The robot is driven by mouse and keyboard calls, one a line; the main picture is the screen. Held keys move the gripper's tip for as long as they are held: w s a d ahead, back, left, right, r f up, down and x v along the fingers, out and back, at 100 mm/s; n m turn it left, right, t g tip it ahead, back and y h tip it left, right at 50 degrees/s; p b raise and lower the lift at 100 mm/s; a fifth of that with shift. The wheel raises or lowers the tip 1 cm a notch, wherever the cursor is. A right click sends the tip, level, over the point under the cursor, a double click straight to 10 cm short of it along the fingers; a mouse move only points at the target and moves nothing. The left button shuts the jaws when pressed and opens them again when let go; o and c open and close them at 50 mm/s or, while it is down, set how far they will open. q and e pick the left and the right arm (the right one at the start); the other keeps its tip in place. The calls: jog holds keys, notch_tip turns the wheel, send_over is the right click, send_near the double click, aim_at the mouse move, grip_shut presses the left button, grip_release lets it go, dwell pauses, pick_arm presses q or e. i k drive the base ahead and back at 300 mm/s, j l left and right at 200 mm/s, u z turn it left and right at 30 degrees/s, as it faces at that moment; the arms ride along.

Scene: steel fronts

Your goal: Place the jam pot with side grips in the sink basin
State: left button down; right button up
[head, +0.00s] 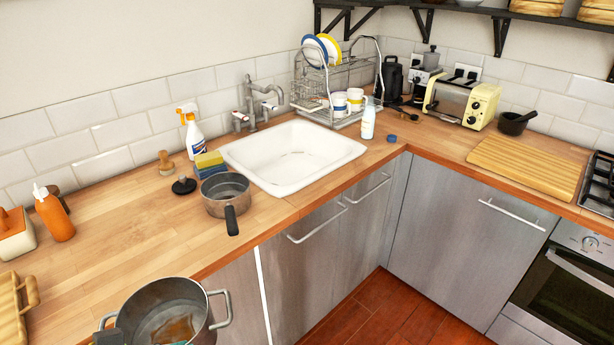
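The jam pot (160,293), a grey metal pot with a loop grip on each side, is at the bottom left of the head view, cut off by the lower edge. Brownish residue shows inside it. It overhangs the counter's front edge and looks held up. A dark part of my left gripper (108,337) is at its left side grip and seems closed on it; the fingertips are mostly hidden. A small teal patch at the bottom edge is unclear. The white sink basin (290,155) is set in the counter at the middle and looks empty. My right gripper is not in view.
A saucepan (226,184) with a dark handle stands at the basin's left front, beside sponges (210,164) and a black-knobbed stopper (184,185). A spray bottle (195,137), faucet (255,105), dish rack (335,95) and white bottle (368,121) surround the basin.

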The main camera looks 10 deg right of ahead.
aim_at(285, 178)
jog(key=i+l+z, duration=0.1)
jog(key=l, duration=0.35)
jog(key=i+l, duration=0.3)
jog(key=i+l+z, duration=0.15)
jog(key=l, duration=0.4)
jog(key=i+l, duration=0.25)
jog(key=l, duration=0.15)
jog(key=i+l+z, duration=0.15)
jog(key=i+l, duration=0.2)
jog(key=i+j, duration=0.7)
jog(key=i, duration=0.05)
